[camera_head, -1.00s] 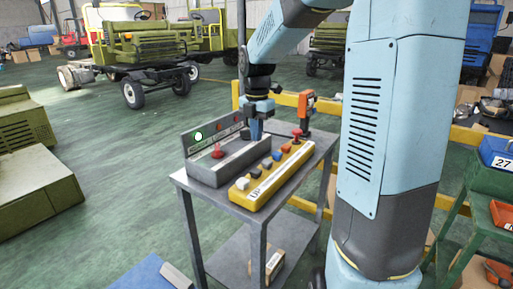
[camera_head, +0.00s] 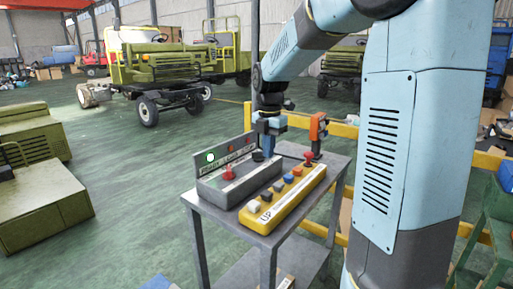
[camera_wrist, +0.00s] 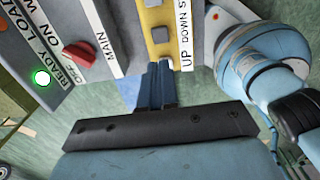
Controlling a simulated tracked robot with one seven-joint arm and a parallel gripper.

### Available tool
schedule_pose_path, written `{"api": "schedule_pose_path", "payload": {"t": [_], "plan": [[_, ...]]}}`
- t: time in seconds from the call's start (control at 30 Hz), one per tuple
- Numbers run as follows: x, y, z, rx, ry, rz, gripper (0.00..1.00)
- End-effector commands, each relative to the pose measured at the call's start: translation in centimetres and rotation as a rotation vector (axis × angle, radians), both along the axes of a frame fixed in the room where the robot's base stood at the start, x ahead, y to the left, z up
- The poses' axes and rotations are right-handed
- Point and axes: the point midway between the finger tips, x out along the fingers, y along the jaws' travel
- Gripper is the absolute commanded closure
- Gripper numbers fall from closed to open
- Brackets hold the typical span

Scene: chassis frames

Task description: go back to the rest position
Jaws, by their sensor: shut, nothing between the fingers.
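My gripper (camera_head: 268,153) hangs pointing down above the cart, beyond the far end of the grey control box in the body view. Its fingers are shut together with nothing between them. In the wrist view the closed fingers (camera_wrist: 160,72) show in the middle, with the yellow pendant (camera_wrist: 155,22) just past their tips. My arm comes in from the upper right, bent at the elbow. Whether the fingertips touch anything cannot be told.
The grey control box (camera_head: 222,190) has a lit green lamp (camera_head: 211,158) and a red switch (camera_head: 228,173). The yellow button pendant (camera_head: 262,220) lies beside it on the metal cart (camera_head: 212,217). An orange tool (camera_head: 317,130) stands behind. A yellow rail (camera_head: 338,130) runs beyond; open floor lies left.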

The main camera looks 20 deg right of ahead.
Motion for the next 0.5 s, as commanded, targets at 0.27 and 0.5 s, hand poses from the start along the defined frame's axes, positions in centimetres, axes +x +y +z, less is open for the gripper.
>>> {"api": "schedule_pose_path", "payload": {"t": [0.27, 0.5], "plan": [[-1.6, 0.4, 0.9, -0.016, -0.027, -0.124, 1.00], [-6.5, 1.1, 3.0, -0.021, -0.127, -0.546, 1.00]]}}
